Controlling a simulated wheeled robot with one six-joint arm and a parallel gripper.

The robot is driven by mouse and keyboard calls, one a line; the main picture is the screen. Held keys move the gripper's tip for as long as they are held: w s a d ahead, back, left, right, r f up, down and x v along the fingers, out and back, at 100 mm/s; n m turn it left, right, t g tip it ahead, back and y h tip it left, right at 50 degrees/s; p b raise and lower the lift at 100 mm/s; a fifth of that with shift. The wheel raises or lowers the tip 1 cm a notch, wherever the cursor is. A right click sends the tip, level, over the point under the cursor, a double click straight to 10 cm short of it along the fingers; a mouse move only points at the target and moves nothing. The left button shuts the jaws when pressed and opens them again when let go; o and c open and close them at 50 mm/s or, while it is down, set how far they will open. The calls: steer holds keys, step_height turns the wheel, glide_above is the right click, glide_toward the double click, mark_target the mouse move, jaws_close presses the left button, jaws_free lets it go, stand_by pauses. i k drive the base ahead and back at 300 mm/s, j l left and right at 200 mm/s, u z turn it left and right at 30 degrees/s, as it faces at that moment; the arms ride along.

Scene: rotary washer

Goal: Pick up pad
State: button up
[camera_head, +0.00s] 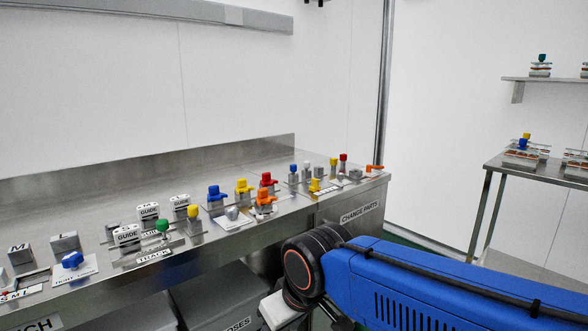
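I cannot tell which object is the pad, as the small parts carry few readable labels. Many small parts with coloured knobs stand on the steel bench (90,275). They include a blue-knobbed part (216,193), a yellow one (243,186), a red one (267,180) and an orange one (265,198). A blue knob (72,260) sits on a white labelled card at the front left. My blue arm crosses the lower right, in front of the bench. My gripper is not in view.
White blocks marked GUIDE (149,212) stand on the bench's left half. Grey bins (215,295) sit below it. A side table (545,172) and a wall shelf (545,79) at right hold more parts. A steel post (385,80) rises behind the bench's right end.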

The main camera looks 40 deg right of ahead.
mark_target(333, 162)
steer(key=z, duration=1.35)
